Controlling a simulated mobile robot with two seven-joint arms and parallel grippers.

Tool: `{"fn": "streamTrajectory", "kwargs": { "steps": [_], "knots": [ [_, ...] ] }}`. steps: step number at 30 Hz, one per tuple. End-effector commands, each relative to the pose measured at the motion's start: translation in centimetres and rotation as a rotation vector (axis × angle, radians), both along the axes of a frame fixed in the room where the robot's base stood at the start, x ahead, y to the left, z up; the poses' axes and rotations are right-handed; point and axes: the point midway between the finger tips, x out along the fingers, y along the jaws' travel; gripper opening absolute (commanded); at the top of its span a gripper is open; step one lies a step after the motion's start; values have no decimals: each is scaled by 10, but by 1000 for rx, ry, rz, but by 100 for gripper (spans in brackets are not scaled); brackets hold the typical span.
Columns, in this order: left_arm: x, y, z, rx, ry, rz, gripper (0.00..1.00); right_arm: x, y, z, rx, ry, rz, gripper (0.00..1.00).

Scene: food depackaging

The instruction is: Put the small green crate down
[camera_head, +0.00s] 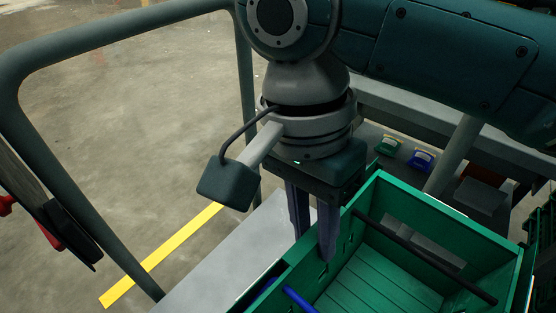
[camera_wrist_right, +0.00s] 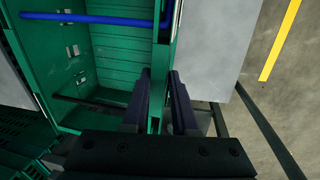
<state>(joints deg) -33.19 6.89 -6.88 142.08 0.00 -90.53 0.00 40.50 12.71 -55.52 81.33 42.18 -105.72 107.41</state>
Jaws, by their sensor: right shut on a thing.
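The small green crate (camera_head: 372,286) is at the lower right of the head view, partly cut off by the bottom edge. It shows no contents, and a dark bar and a blue bar run across it. My right gripper (camera_head: 312,238) points down at its near left wall and is shut on that wall. In the right wrist view, the fingers (camera_wrist_right: 159,95) stand on either side of the wall of the crate (camera_wrist_right: 110,52). Whether the crate's bottom touches a surface is hidden. My left gripper is not in view.
A grey flat surface (camera_head: 212,268) lies left of the crate. A green item (camera_head: 388,145) and a blue item (camera_head: 421,158) sit on a ledge behind. Dark green crates (camera_wrist_right: 22,140) show at the lower left of the wrist view. A grey tubular frame (camera_head: 110,30) bounds the left side.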

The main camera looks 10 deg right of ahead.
Motion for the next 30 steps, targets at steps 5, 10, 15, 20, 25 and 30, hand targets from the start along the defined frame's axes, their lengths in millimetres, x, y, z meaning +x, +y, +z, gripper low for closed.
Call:
{"fn": "streamTrajectory", "kwargs": {
  "steps": [5, 10, 15, 20, 25, 30],
  "knots": [
    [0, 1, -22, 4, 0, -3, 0, 0, 0, -45, -1, 0, 0, 0],
    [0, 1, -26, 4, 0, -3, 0, 0, 1, -57, 1, -1, 1, 0],
    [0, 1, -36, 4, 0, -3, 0, 0, 0, -76, -1, 0, 2, 0],
    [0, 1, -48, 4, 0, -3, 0, 0, 0, -99, -1, 0, 2, 0],
    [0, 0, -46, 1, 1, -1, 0, 0, 0, -98, 0, -2, 1, 0],
    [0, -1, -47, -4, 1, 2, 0, 0, 0, -101, 1, -1, 1, 0]
  ]
}}
